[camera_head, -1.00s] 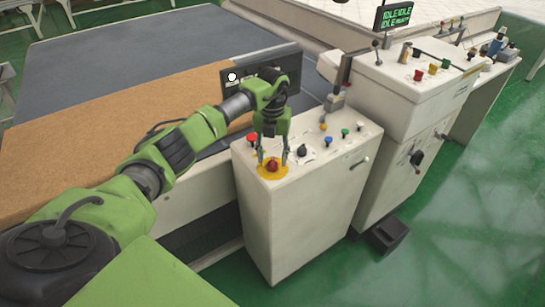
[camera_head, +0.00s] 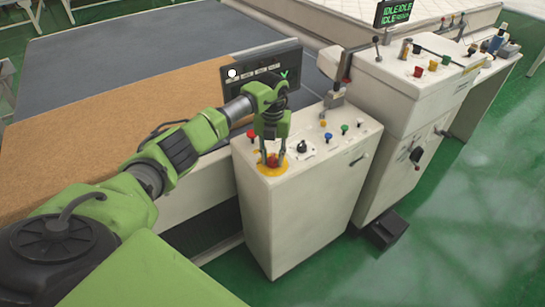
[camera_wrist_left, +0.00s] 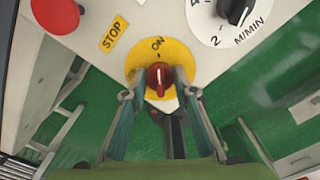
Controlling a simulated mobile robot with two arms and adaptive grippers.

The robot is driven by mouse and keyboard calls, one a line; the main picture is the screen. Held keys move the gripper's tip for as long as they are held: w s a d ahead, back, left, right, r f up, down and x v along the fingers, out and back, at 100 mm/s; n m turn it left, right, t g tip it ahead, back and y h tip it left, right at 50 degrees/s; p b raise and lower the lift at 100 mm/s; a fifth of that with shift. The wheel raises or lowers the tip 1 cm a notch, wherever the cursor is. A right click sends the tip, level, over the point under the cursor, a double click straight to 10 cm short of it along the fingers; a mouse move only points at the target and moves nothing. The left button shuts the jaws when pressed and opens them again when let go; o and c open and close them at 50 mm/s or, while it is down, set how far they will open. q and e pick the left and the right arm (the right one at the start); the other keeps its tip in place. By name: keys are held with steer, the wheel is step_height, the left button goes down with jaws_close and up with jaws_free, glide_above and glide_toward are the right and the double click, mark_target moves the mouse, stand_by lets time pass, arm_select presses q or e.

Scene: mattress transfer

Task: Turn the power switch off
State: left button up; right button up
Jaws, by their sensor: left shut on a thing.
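The power switch is a red rotary knob (camera_head: 272,160) on a yellow disc (camera_head: 266,171), at the near left of the white control box's top. The left wrist view shows the red knob (camera_wrist_left: 159,78) with its ridge pointing up towards the "ON" label on the yellow disc (camera_wrist_left: 166,50). My left gripper (camera_head: 273,157) points down over the switch, shut on the knob. In the left wrist view its fingertips (camera_wrist_left: 160,94) are on either side of the knob. The fingers partly hide the near side of the disc. My right gripper is not in view.
The white control box (camera_head: 305,215) also carries a red button (camera_head: 251,134), a black dial (camera_head: 302,146) and small coloured buttons. A black panel (camera_head: 262,69) stands behind it. A taller white cabinet (camera_head: 405,95) adjoins on the right. Green floor is clear at the right.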

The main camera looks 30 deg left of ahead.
arm_select(q)
steer(key=n, duration=0.3)
steer(key=shift+n, duration=0.4)
steer(key=n, duration=0.4)
steer(key=shift+r+n+p, duration=0.1)
steer(key=shift+n+p, duration=0.2)
steer(key=shift+p, duration=0.05)
steer(key=n+p, duration=0.1)
steer(key=n, duration=0.3)
steer(key=shift+n, duration=0.3)
steer(key=n+p, duration=0.1)
steer(key=n, duration=0.3)
steer(key=shift+n+p, duration=0.3)
steer(key=shift+p, duration=0.05)
steer(key=o, duration=1.1)
